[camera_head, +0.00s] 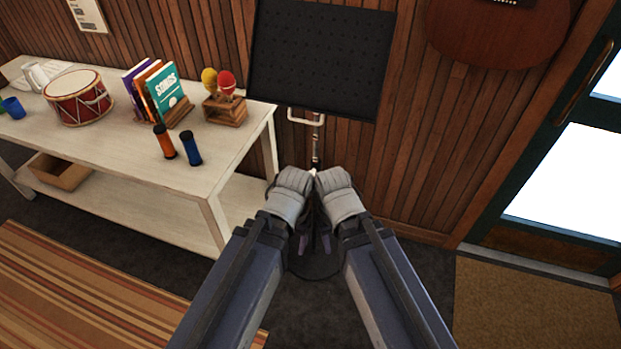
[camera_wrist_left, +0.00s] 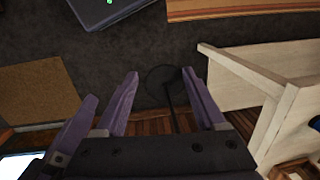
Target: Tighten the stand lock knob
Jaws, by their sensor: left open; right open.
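A music stand has a black perforated desk (camera_head: 320,60) and a thin pole (camera_head: 316,145) running down behind my wrists. Its round dark base (camera_head: 313,268) is on the floor and also shows in the left wrist view (camera_wrist_left: 160,82). I cannot make out the lock knob; my wrists hide part of the pole. My left gripper (camera_head: 303,246) and right gripper (camera_head: 326,246) point down side by side, close together. The right gripper is open.
A white table (camera_head: 110,130) stands at the left with a drum (camera_head: 77,97), books (camera_head: 158,92), shakers and maracas. A wood-panelled wall is behind the stand, with a guitar (camera_head: 495,30) hanging on it. A door with a mat (camera_head: 535,300) is at the right.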

